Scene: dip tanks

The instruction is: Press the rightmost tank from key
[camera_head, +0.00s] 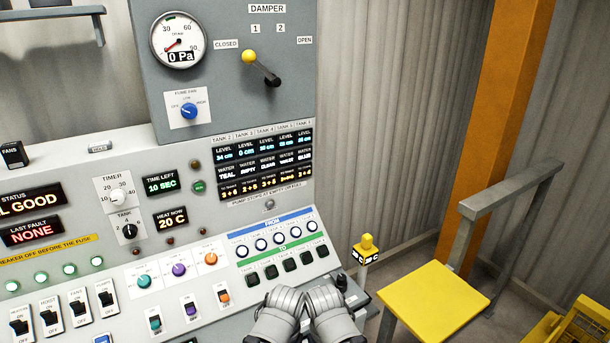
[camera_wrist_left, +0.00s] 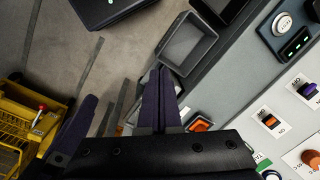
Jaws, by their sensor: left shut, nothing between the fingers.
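The FROM row is a line of white round keys under a blue strip on the sloped console in the head view; its rightmost key (camera_head: 311,226) is uncovered. The TO row of dark keys lies just below, and its rightmost key (camera_head: 322,251) also shows. My left gripper (camera_wrist_left: 163,72) is shut and empty in the left wrist view, its fingers together near the console's edge. In the head view my grey arm parts are at the bottom, below both rows, and I cannot make out fingertips there. My right gripper is not recognisable in either view.
A tank display (camera_head: 265,163) stands above the keys. Left of them are coloured knobs (camera_head: 179,269) and switches. A lever (camera_head: 262,68) sticks out higher up. Right of the console are a yellow platform (camera_head: 435,300) with a grey rail and a small yellow-topped post (camera_head: 366,247).

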